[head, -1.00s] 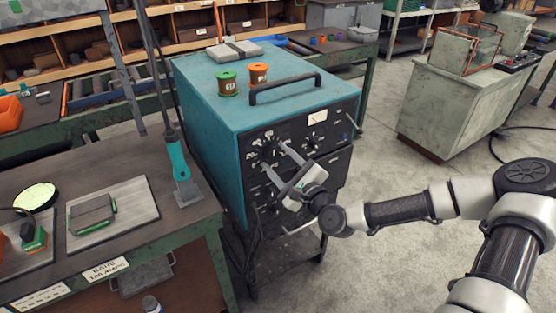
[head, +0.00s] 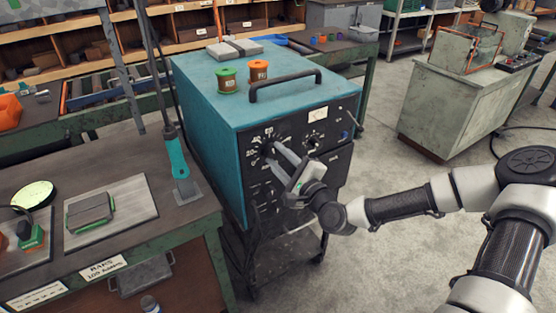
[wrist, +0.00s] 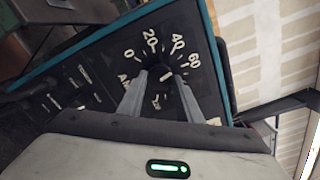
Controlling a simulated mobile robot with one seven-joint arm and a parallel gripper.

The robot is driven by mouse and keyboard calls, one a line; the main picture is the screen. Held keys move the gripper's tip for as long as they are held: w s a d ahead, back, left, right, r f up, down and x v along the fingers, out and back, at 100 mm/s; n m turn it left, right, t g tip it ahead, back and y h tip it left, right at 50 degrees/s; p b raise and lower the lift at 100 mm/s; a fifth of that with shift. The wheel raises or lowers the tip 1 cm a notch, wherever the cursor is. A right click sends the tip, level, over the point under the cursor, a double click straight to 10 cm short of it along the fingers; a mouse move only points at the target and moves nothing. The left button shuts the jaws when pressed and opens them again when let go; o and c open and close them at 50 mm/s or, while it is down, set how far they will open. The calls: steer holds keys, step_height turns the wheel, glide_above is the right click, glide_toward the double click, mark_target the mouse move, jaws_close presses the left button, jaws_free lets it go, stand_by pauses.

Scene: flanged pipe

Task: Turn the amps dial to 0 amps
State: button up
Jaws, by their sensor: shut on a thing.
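The teal welding machine (head: 205,105) has a black front panel. The amps dial (wrist: 166,74) is a dark knob near the panel's upper left, ringed by white numbers. The wrist view shows 0, 20, 40 and 60 around it. In the head view the dial (head: 262,151) is partly hidden by my fingers. My gripper (wrist: 157,75) is shut on the knob, with one finger on each side; it also shows in the head view (head: 274,147). A small white mark shows on the knob, but I cannot tell which number it points to.
A workbench (head: 140,155) with a teal-handled scraper (head: 177,157) is at the left.

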steer(key=n+b, duration=0.3)
steer(key=n, duration=0.4)
steer(key=shift+f, duration=0.1)
steer(key=n+b, duration=0.3)
steer(key=n, duration=0.3)
steer(key=shift+n, duration=0.4)
steer(key=n+b, duration=0.3)
steer(key=n, duration=0.1)
steer(key=shift+b, duration=0.3)
steer(key=shift+n+b, duration=1.15)
steer(key=shift+n, duration=0.55)
steer(key=shift+r, duration=0.2)
steer(key=o, duration=1)
steer(key=shift+o, duration=0.2)
